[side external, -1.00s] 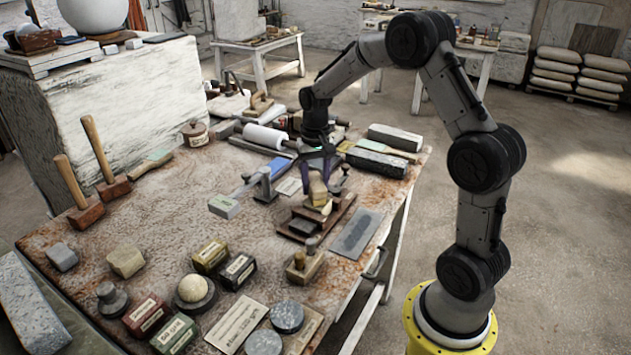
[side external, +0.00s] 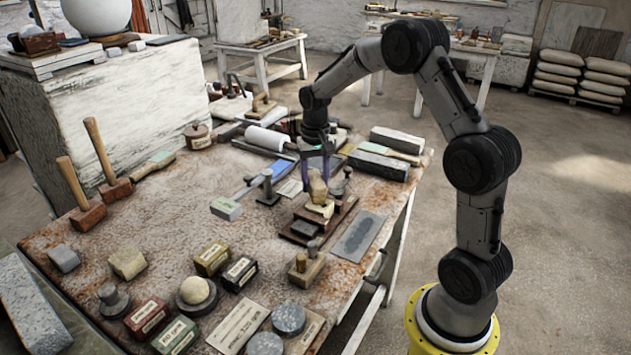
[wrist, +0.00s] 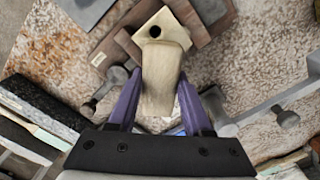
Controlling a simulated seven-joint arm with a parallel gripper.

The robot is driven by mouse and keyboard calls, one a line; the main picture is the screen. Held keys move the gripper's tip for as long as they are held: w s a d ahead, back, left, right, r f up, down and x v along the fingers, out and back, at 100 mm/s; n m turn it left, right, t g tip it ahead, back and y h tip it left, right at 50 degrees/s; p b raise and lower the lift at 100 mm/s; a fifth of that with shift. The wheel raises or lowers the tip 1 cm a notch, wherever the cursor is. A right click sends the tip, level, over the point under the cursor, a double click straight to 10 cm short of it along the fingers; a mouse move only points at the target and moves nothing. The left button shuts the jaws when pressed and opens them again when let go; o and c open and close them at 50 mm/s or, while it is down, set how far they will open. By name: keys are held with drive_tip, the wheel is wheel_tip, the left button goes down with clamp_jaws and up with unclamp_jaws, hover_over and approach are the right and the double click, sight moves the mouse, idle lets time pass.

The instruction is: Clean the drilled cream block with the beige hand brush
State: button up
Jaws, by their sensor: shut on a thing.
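My gripper (side external: 318,172) is shut on the beige hand brush (side external: 317,189), which hangs below the fingers. In the wrist view the brush (wrist: 160,85) lies between the purple fingers (wrist: 161,76), its far end toward the block. The drilled cream block (wrist: 151,23) shows a dark round hole in its top and is partly covered by the brush. In the side view the block (side external: 325,209) sits on a brown wooden stand, directly under the brush. The brush's lower end is at or just above the block; contact is unclear.
A grey slab (side external: 358,236) lies to the right. Labelled boxes (side external: 211,258) and stones crowd the front. Bare tabletop (side external: 165,225) is free on the left.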

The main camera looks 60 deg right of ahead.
sight(320, 188)
drive_tip(key=shift+s+a, duration=1.55)
drive_tip(key=shift+w+d, duration=1.55)
drive_tip(key=shift+d, duration=0.05)
drive_tip(key=shift+a, duration=0.1)
drive_tip(key=shift+s+a, duration=1.5)
drive_tip(key=shift+s, duration=0.05)
